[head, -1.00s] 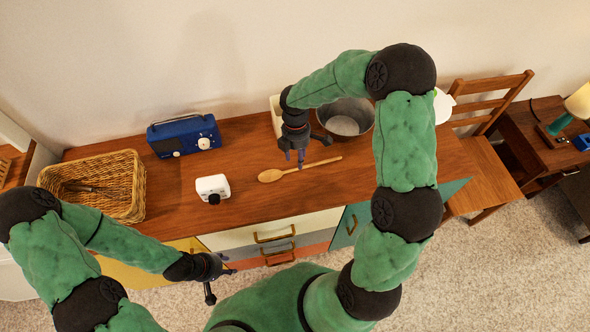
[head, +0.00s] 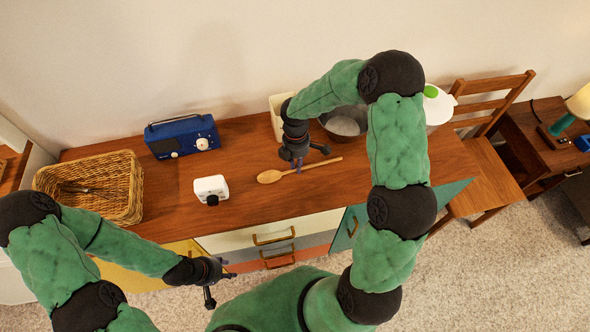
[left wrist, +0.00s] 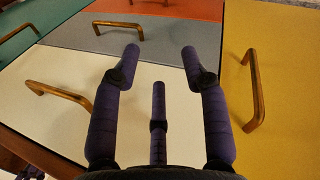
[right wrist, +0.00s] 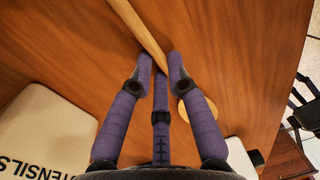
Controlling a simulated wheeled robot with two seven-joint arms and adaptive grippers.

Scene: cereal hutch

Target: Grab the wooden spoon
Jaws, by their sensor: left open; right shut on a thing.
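The wooden spoon (head: 270,176) lies on the brown cabinet top, its bowl to the left and handle to the right. My right gripper (head: 299,167) is over it, its fingers closed on the handle. In the right wrist view, the spoon handle (right wrist: 137,28) runs between the fingertips of the right gripper (right wrist: 160,68), with the bowl partly hidden behind one finger. My left gripper (head: 218,282) is open and empty in front of the cabinet. In the left wrist view, the left gripper (left wrist: 160,62) faces the drawer fronts, its fingers well apart.
A white and black box-shaped item (head: 211,189) sits left of the spoon. A blue radio (head: 183,137) and a wicker basket (head: 128,203) stand farther left. A metal bowl (head: 345,125), a cream container (head: 276,104) and a white jug (head: 440,106) stand behind. The cabinet top around the spoon is mostly clear.

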